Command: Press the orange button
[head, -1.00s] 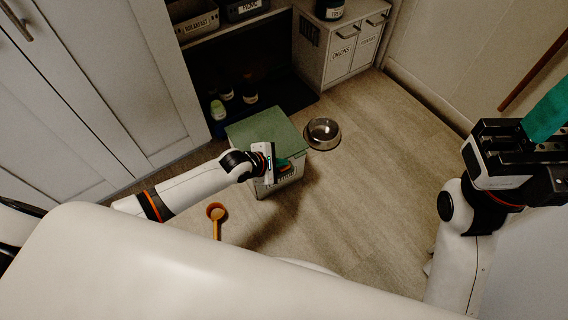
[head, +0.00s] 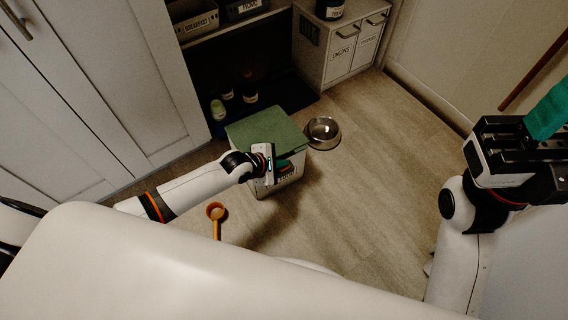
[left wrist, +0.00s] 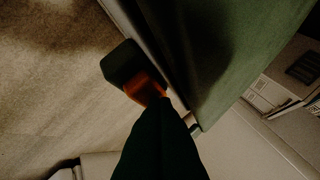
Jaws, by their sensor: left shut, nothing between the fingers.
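A bin (head: 272,188) with a green lid (head: 262,132) and a pale labelled front stands on the floor. My left gripper (head: 285,167) is at the bin's front, just below the lid edge, and hides part of it. In the left wrist view its dark green fingers (left wrist: 160,105) are together and empty. Their tips meet or overlap an orange piece (left wrist: 145,88), which looks like the button, beside a dark green block (left wrist: 121,62). I cannot tell whether it is pressed in. My right gripper (head: 540,125) is raised at the right, with a teal finger, away from the bin.
A metal bowl (head: 322,133) lies right of the bin. An orange scoop (head: 216,214) lies on the floor in front. Shelves with baskets (head: 196,24) and jars stand behind. White cabinet doors (head: 95,90) line the left. Floor at right is clear.

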